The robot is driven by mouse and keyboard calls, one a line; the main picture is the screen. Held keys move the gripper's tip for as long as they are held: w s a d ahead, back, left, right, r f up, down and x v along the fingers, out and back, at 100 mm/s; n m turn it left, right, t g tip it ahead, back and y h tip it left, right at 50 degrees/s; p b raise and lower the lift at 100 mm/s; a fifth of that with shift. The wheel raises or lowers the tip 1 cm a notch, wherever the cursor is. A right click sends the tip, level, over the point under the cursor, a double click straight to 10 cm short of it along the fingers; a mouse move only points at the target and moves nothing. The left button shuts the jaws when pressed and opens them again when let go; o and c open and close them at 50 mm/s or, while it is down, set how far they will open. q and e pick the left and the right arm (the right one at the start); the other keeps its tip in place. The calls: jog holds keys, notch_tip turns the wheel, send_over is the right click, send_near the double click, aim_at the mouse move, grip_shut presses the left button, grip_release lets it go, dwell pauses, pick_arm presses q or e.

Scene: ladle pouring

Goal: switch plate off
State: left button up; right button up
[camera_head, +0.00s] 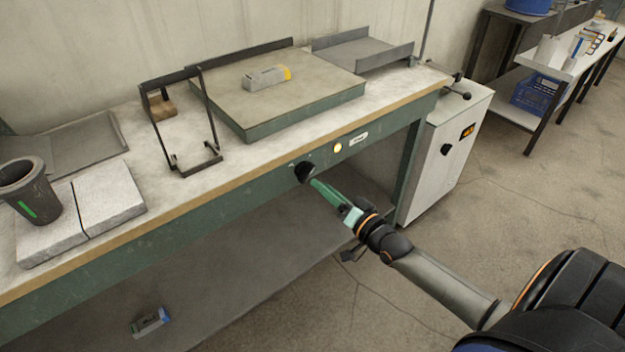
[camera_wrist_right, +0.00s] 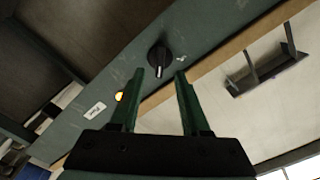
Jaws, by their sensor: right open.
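A black rotary knob (camera_head: 304,172) sits on the green front rail of the workbench. In the right wrist view the knob (camera_wrist_right: 159,57) shows a pale mark on its grip and lies just beyond the fingertips. A small indicator lamp (camera_head: 338,147) beside it glows yellow, and it glows orange in the wrist view (camera_wrist_right: 119,96). My right gripper (camera_head: 315,181) is in front of the knob; its fingers (camera_wrist_right: 158,74) are apart with nothing between them. A flat plate (camera_head: 310,85) with a green edge lies on the bench above the lamp. My left gripper is not visible.
A small box (camera_head: 266,78) lies on the plate. A black metal frame (camera_head: 182,127) stands left of it. A dark crucible (camera_head: 28,188) stands on grey blocks (camera_head: 108,193). A white cabinet (camera_head: 440,160) stands at the bench's right end. The floor in front is open.

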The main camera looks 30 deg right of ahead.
aim_at(309, 175)
jog(key=shift+w+a+b, duration=0.15)
jog(key=shift+w+b, duration=0.05)
jog(key=shift+w, duration=1.1)
jog(key=shift+w+a+b, duration=0.1)
jog(key=shift+w+b, duration=0.05)
jog(key=shift+w, duration=1.1)
grip_shut()
